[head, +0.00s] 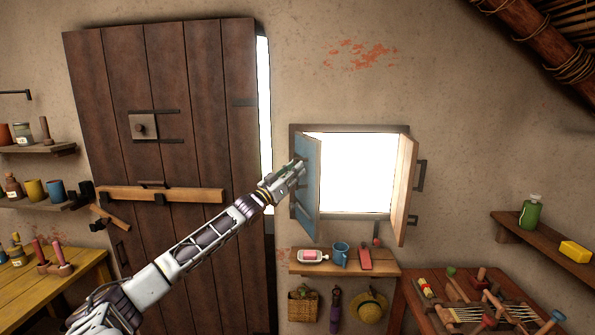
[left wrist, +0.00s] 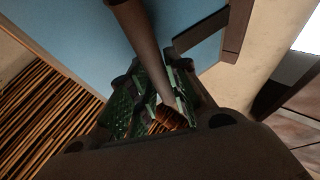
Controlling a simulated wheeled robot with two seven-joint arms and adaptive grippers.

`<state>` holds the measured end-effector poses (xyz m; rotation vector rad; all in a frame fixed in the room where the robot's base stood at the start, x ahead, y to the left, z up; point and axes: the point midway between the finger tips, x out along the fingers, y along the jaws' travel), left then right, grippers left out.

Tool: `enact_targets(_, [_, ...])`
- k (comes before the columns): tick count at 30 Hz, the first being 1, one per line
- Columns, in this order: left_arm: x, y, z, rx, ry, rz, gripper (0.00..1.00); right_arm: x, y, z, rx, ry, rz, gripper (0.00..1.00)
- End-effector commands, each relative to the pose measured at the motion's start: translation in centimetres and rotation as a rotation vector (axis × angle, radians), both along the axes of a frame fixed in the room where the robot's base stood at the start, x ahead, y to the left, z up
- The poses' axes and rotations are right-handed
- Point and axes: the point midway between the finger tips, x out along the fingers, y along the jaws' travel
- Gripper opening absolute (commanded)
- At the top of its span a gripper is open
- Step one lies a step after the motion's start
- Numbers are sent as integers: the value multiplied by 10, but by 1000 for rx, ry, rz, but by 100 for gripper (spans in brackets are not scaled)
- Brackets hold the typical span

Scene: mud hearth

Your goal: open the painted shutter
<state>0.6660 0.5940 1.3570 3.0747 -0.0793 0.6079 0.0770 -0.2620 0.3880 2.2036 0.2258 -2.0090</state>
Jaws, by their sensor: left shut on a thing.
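The blue painted shutter (head: 309,205) is the left leaf of the small window in the head view. It stands swung out from the wall at an angle, and bright light fills the opening beside it. My left gripper (head: 296,171) is at the shutter's face, near its left edge. In the left wrist view the blue panel (left wrist: 75,50) lies behind a dark bar-like handle (left wrist: 135,35). The handle runs between the green-padded fingers of my left gripper (left wrist: 160,92), which are shut on it. My right gripper is not in view.
A plain wooden leaf (head: 405,190) stands open at the window's right. Below is a small shelf (head: 345,269) with a blue mug (head: 341,250). A large plank door (head: 175,100) is at left, and a cluttered work table (head: 410,290) at lower right.

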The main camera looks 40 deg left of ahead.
Motion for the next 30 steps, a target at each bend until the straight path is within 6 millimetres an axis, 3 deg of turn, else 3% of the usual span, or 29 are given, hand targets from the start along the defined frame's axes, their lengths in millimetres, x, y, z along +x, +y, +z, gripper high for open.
enact_targets(1, [-2,8,8,-2,-8,12,0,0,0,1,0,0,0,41])
enact_targets(6, [-4,11,7,-3,-7,14,0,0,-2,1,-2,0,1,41])
enact_targets(30, [-7,15,8,-2,-8,15,0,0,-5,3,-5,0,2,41])
